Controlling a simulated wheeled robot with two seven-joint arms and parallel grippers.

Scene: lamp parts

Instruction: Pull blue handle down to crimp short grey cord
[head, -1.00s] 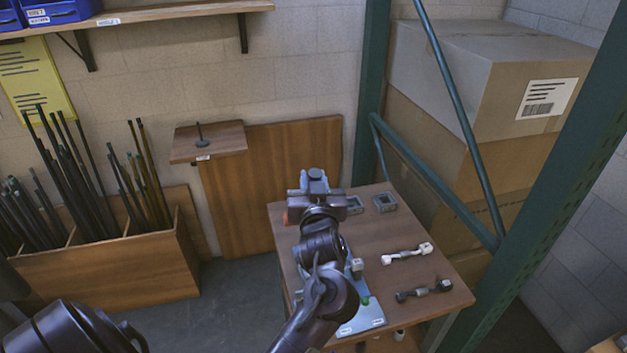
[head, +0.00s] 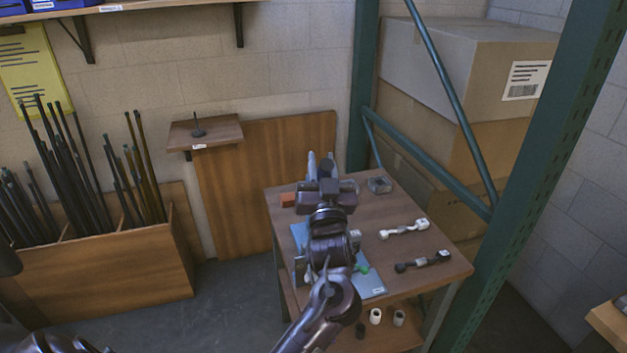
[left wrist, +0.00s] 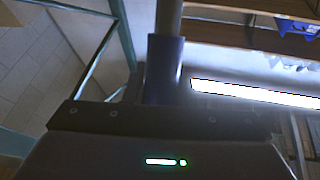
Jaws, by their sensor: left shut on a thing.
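My left gripper (head: 322,168) is over the left part of the small wooden table, its arm coming up from the bottom of the head view. In the left wrist view, a dark blue handle (left wrist: 165,70) on a grey rod (left wrist: 169,15) rises from between the jaws, which are shut on it. The crimping tool's pale blue base (head: 372,286) shows below the arm, with a green part (head: 362,268) on it. My gripper and arm hide most of the tool. A dark grey short cord (head: 423,261) lies at the table's right. My right gripper is not in view.
A white cord (head: 404,230) lies behind the grey one. A grey square holder (head: 380,185) sits at the back of the table (head: 445,275), an orange block (head: 288,199) at its left edge. A green rack post (head: 545,130) and cardboard boxes (head: 465,70) stand to the right.

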